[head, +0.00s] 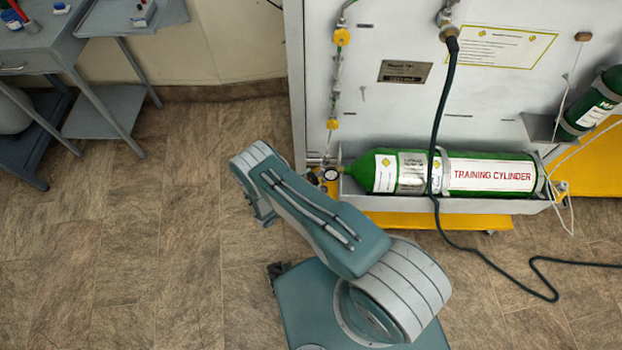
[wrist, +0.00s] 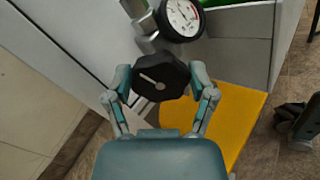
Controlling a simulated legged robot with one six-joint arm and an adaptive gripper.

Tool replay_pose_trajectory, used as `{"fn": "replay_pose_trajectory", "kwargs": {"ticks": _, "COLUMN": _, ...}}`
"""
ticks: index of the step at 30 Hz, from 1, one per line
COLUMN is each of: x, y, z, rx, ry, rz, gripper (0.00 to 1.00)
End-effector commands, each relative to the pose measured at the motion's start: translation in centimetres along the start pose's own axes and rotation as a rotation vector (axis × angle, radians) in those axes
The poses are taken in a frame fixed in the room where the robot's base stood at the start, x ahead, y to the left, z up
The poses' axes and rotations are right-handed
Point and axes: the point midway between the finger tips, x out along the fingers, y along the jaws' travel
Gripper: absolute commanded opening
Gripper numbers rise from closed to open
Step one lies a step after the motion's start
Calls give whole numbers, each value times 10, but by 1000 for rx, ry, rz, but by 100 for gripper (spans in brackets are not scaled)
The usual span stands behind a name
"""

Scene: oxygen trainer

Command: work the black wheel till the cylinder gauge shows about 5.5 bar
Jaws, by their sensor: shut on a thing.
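The black wheel (wrist: 160,77) is in the middle of the wrist view, with a pale line on its face. My gripper (wrist: 160,82) has a teal finger on each side of it and is shut on it. The cylinder gauge (wrist: 181,17) is just above the wheel, with a white dial and black rim; its reading is too small to tell. In the head view the gauge (head: 331,175) is a small dial at the left end of the green training cylinder (head: 493,174). There the wheel and my fingers are hidden behind my arm.
The cylinder lies in a grey tray (head: 450,205) on a white panel (head: 400,120). A yellow base (wrist: 225,115) is below right of the wheel. A dark hose (head: 437,130) hangs across the cylinder to the floor. A grey trolley (head: 70,65) stands at the upper left.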

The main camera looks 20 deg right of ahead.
Motion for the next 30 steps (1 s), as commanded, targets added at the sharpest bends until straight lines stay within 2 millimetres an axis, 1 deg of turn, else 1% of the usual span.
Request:
{"fn": "replay_pose_trajectory", "kwargs": {"ticks": 6, "x": 1, "y": 0, "z": 0, "rx": 160, "ry": 1, "rz": 0, "gripper": 24}}
{"fn": "replay_pose_trajectory", "kwargs": {"ticks": 15, "x": 1, "y": -2, "z": 0, "rx": 317, "ry": 1, "rz": -1, "gripper": 24}}
{"fn": "replay_pose_trajectory", "kwargs": {"ticks": 21, "x": 1, "y": -2, "z": 0, "rx": 363, "ry": 1, "rz": -1, "gripper": 24}}
{"fn": "replay_pose_trajectory", "kwargs": {"ticks": 30, "x": 2, "y": -2, "z": -1, "rx": 372, "ry": 1, "rz": -2, "gripper": 24}}
